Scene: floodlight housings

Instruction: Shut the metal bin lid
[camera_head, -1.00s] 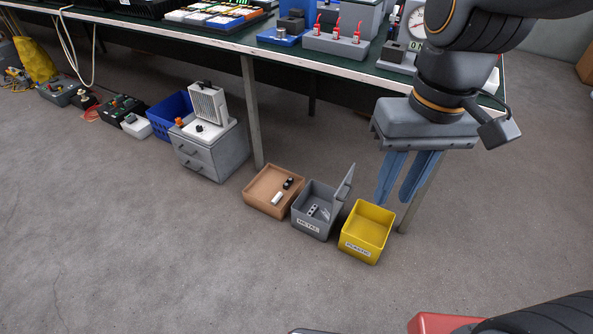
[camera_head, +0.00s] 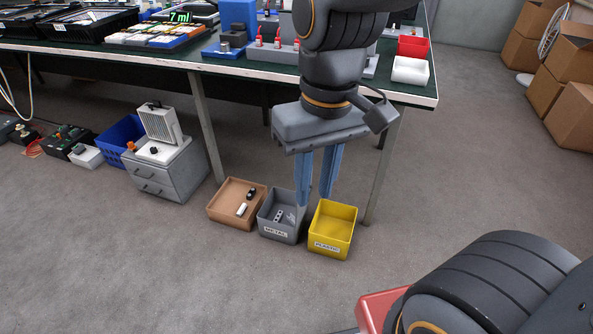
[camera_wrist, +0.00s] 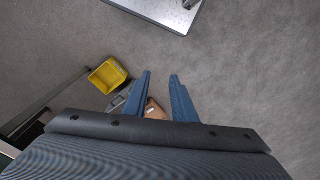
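The grey metal bin (camera_head: 278,231), labelled METAL, stands on the floor with its top at least partly uncovered and small grey parts inside. Its lid is not clearly visible in the head view; the blue fingers cover the bin's right side, where the lid stood raised earlier. My gripper (camera_head: 314,201) points down with its two fingers apart, in line with the metal bin's right edge and the yellow bin's back. In the wrist view, my gripper (camera_wrist: 161,74) is open with nothing between the fingertips. The metal bin (camera_wrist: 117,103) is partly hidden behind the left finger there.
The yellow PLASTIC bin (camera_head: 331,240) stands right of the metal bin and looks empty. A brown tray (camera_head: 226,216) with two small items stands left of it. The workbench (camera_head: 160,62) and its leg (camera_head: 381,180) are behind. The floor in front is clear.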

